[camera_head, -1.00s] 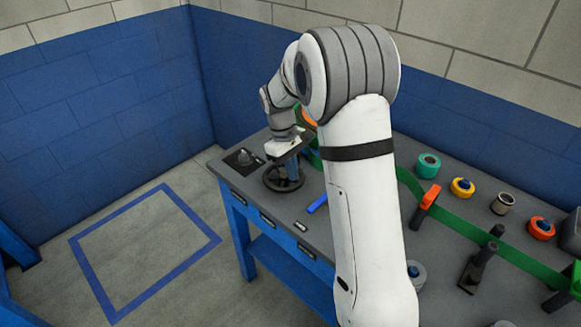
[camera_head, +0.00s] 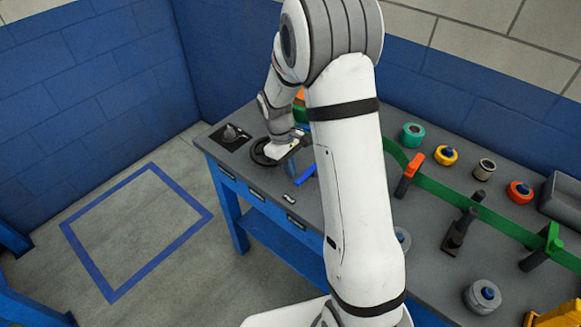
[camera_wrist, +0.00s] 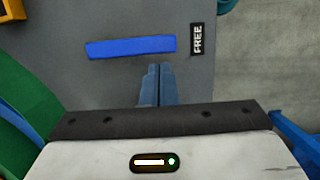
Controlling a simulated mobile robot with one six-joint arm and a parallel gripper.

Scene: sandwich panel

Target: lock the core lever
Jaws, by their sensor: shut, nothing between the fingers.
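The core lever appears to be the flat blue bar (camera_head: 305,175) near the bench's front edge. In the wrist view the blue bar (camera_wrist: 131,47) lies crosswise ahead of my fingers, its right end close to a black label reading FREE (camera_wrist: 196,38). My gripper (camera_head: 291,168) is just left of the bar in the head view. In the wrist view my gripper (camera_wrist: 158,70) has its two blue fingers shut together and empty, with the tips near the bar's right part. I cannot tell whether they touch it. My arm may hide part of the bar's surroundings.
A green strip (camera_head: 460,209) with an orange-topped clamp (camera_head: 409,174) runs across the bench at right. Several round parts sit behind it. The floor at left is clear.

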